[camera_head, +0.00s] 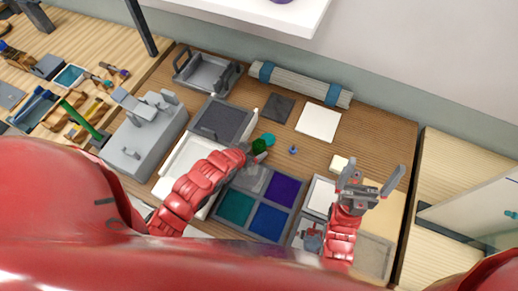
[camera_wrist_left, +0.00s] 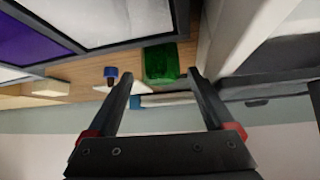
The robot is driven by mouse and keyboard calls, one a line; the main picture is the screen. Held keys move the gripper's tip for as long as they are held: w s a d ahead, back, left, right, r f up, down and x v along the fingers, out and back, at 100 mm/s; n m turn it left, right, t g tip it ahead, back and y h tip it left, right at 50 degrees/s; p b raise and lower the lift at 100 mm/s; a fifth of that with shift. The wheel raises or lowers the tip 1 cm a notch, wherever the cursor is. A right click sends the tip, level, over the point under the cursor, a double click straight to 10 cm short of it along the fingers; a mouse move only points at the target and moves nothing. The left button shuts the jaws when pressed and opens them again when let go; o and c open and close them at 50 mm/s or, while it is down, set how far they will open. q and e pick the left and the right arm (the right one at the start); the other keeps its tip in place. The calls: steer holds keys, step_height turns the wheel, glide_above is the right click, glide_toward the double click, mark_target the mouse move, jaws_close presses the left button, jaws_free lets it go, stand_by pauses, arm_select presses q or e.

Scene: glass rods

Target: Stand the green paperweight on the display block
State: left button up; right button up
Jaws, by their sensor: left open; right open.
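The green paperweight (camera_head: 259,146) is a small dark green piece at the back edge of the tray of coloured panels. In the left wrist view the paperweight (camera_wrist_left: 160,62) is a translucent green block just beyond my fingertips. My left gripper (camera_head: 249,151) is open at it, and its fingers (camera_wrist_left: 158,77) show apart with nothing gripped. A small cream block (camera_head: 339,163), which may be the display block, sits on the wood to the right; it also shows in the left wrist view (camera_wrist_left: 52,88). My right gripper (camera_head: 374,172) is open and empty, above the right side of the table.
The panel tray (camera_head: 251,200) lies in front. A white square (camera_head: 318,122) and a dark square (camera_head: 278,107) lie behind. A grey machine (camera_head: 145,135) stands left.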

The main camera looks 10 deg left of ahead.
arm_select(q)
steer(key=b+x, duration=0.4)
steer(key=x, duration=0.1)
steer(key=shift+w+f, duration=0.15)
steer(key=shift+f, duration=0.2)
steer(key=shift+w+d, duration=0.1)
steer(key=shift+w, duration=0.1)
steer(key=shift+s+r, duration=0.1)
steer(key=shift+r, duration=0.05)
steer(key=c, duration=0.3)
jaws_close()
